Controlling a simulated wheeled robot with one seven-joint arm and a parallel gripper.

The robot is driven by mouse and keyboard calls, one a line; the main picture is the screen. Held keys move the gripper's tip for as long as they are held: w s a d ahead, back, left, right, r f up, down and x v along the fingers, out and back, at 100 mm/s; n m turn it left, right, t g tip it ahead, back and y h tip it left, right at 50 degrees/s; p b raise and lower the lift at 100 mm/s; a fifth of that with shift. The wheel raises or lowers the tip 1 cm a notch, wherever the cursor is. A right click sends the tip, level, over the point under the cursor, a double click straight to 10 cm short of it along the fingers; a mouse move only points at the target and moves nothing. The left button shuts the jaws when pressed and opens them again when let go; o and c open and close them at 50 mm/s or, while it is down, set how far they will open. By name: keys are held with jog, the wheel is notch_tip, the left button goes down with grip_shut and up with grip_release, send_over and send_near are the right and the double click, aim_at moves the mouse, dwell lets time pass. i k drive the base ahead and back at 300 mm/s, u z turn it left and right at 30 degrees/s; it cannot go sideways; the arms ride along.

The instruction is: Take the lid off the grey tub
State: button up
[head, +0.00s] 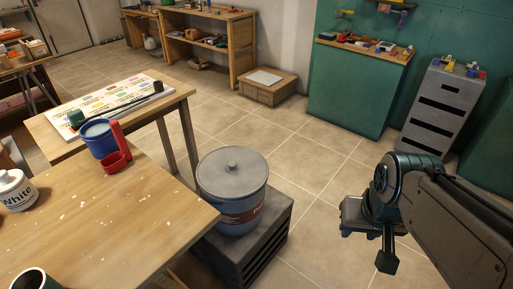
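The grey tub (236,208) stands upright on a dark slatted crate, just right of the near wooden table. Its round grey lid (215,172) is on top and has a small knob in the middle. A reddish-brown label band shows low on the tub's side. My gripper (370,245) is to the right of the tub, apart from it, over the tiled floor. A finger points downward, and nothing is seen held in it. The view does not show clearly how far apart the fingers are.
The near table (130,225) holds a white pot (17,192) and its corner comes close to the tub. A blue cup (98,138) and a red holder (117,160) stand behind. The dark crate (262,245) supports the tub. Tiled floor (310,170) is free behind and right.

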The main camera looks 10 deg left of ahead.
aim_at(233, 171)
jog(key=i, duration=0.95)
jog(key=u, duration=2.2)
jog(key=i, duration=0.25)
jog(key=z, duration=0.6)
